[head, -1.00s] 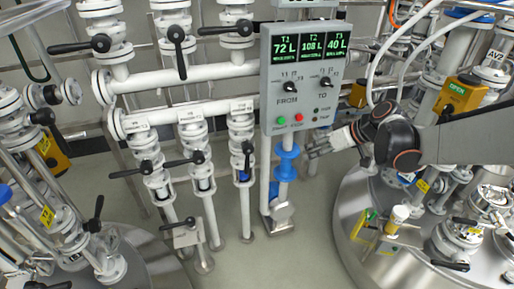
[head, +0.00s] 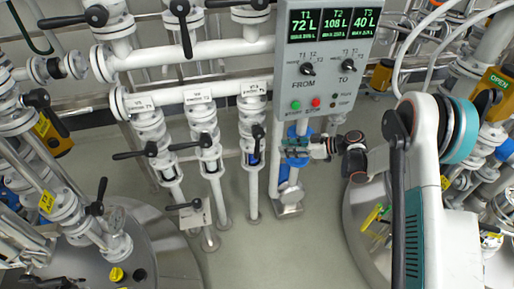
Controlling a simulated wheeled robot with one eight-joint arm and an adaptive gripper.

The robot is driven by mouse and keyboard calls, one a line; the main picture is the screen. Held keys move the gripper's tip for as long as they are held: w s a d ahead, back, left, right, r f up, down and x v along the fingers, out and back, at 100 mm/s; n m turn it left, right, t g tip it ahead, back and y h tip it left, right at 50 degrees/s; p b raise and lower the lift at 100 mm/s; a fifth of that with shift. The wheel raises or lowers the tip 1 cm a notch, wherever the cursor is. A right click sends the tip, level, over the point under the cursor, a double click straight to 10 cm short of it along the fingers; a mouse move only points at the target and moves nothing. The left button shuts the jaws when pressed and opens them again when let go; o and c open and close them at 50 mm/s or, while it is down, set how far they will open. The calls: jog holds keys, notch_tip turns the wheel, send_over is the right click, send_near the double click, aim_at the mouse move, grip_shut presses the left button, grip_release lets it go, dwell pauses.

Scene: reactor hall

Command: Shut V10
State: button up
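Three tagged valves stand in a row on the white pipes left of the display panel. Their tags are too small to read surely, so I cannot tell for certain which is V10. The right valve (head: 252,118) has a black lever (head: 257,133) hanging down along its pipe. The middle valve (head: 203,125) and the left valve (head: 150,130) have black levers pointing left, across their pipes. My gripper (head: 287,148) is right of the right valve, in front of the blue pipe part, pointing left. Its fingers look apart and empty, clear of the lever.
The display panel (head: 325,60) stands above my gripper, on a post. A steel vessel top (head: 362,225) lies at the right, partly behind my arm, and another (head: 160,245) at the lower left. Open floor (head: 300,245) lies between them.

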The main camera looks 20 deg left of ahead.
aim_at(257, 150)
jog(key=b+x, duration=0.4)
jog(key=x, duration=0.9)
jog(key=shift+a, duration=0.35)
grip_shut()
